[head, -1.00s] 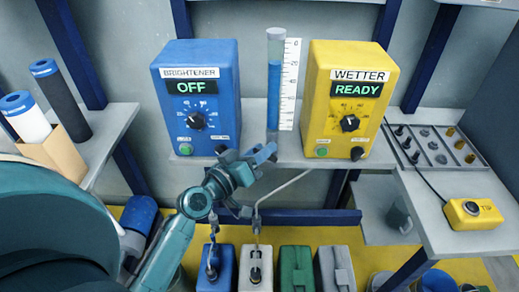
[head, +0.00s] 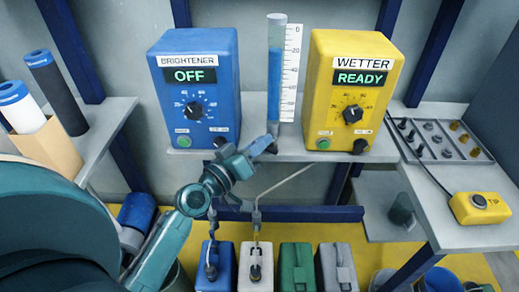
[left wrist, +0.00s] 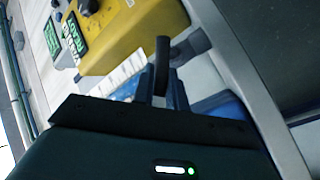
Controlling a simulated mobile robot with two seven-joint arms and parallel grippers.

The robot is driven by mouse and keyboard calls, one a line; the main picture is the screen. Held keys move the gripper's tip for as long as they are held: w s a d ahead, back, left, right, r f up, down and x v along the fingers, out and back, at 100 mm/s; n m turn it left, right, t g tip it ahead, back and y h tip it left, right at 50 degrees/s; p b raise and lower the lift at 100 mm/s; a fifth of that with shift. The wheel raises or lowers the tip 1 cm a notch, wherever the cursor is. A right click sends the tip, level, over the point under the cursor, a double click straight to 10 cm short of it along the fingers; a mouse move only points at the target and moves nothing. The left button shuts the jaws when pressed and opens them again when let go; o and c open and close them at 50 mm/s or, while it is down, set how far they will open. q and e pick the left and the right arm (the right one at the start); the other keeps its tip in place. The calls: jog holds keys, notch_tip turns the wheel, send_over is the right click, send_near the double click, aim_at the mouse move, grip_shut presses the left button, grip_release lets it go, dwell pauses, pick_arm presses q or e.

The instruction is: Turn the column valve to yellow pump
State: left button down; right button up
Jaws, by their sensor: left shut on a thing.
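The column (head: 276,75) is a clear tube of blue liquid with a white scale, standing between the blue brightener pump (head: 197,85) and the yellow wetter pump (head: 352,88). The blue pump reads OFF, the yellow one READY. My left gripper (head: 268,145) is at the foot of the column. In the left wrist view it is shut on the dark valve handle (left wrist: 162,65), which sticks up from between the fingers; a grey fitting (left wrist: 192,45) is beside it. In the head view the fingers largely hide the valve, so I cannot tell its direction. My right gripper is not in view.
The shelf edge (head: 320,155) runs under the pumps. Several canisters, including a green one (head: 297,268), stand below. A yellow TIP button box (head: 480,207) and a tray of small parts (head: 440,140) are at the right. White and black rolls stand at the left.

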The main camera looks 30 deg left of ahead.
pick_arm(q)
jog(key=shift+f+n, duration=0.1)
jog(key=shift+n, duration=0.2)
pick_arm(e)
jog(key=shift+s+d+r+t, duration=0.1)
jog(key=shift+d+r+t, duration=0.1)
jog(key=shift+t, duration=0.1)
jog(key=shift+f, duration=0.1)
pick_arm(q)
jog(key=c, duration=1.4)
grip_release()
jog(key=shift+c, duration=0.2)
jog(key=b+v, duration=0.5)
jog(key=v, duration=0.8)
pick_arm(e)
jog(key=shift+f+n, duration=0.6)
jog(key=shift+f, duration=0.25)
pick_arm(q)
jog(key=shift+s+f, duration=0.1)
jog(key=shift+f, duration=0.05)
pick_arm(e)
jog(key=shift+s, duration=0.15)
